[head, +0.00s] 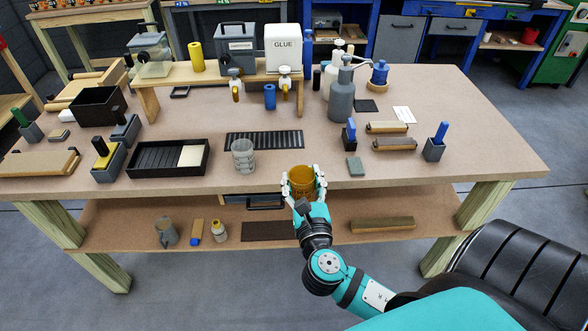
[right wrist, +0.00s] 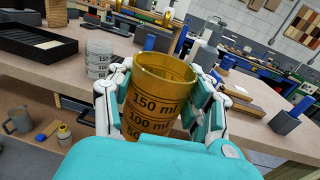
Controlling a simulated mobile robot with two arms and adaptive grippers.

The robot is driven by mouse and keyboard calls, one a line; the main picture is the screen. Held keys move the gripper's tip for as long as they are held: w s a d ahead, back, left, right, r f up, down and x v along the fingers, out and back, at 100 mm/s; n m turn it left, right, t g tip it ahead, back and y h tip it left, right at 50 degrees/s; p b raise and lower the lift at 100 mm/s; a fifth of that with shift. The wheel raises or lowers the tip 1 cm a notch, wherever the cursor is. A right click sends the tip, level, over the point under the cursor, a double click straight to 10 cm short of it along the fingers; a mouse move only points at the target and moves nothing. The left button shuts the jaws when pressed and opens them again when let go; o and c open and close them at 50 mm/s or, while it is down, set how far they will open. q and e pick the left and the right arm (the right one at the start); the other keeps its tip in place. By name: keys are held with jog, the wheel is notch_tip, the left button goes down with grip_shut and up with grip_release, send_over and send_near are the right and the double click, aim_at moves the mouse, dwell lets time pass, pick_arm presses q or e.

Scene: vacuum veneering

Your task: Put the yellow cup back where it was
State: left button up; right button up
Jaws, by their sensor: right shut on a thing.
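The yellow cup (head: 301,181) is a see-through amber measuring cup with black volume marks. My right gripper (head: 303,184) is shut around it at the table's front edge. In the right wrist view the cup (right wrist: 157,98) stands between the two fingers (right wrist: 160,100), tilted in the picture, with its open rim up. I cannot tell whether its base touches the tabletop. A clear grey measuring cup (head: 243,155) stands on the table to its left, and it also shows in the right wrist view (right wrist: 98,57). My left gripper is not in view.
A black slatted mat (head: 264,140) lies behind the cups. A black tray (head: 135,168) is at left. A grey pump bottle (head: 341,98), wooden rollers (head: 394,144) and a small grey-green block (head: 355,166) are at right. A raised wooden shelf (head: 215,79) holds the glue container (head: 283,48). Bare tabletop lies right of the block.

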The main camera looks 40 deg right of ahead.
aim_at(308, 177)
jog(key=w+d, duration=0.1)
jog(key=w+d+f+m+g+h, duration=0.1)
jog(key=d, duration=0.1)
jog(key=shift+h, duration=0.3)
jog(key=w+d, duration=0.1)
jog(key=w, duration=0.3)
jog(key=w+d+f+p, duration=0.1)
jog(key=w+d, duration=0.1)
jog(key=w, duration=0.3)
jog(key=w+d, duration=0.1)
jog(key=w, duration=0.4)
jog(key=shift+w+d+f+p, duration=0.1)
jog(key=shift+d+f+p, duration=0.15)
jog(key=shift+f+p, duration=0.1)
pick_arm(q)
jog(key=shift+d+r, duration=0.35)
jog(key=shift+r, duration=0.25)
pick_arm(e)
jog(key=shift+f, duration=1.6)
jog(key=shift+f, duration=0.1)
jog(key=o, duration=1.2)
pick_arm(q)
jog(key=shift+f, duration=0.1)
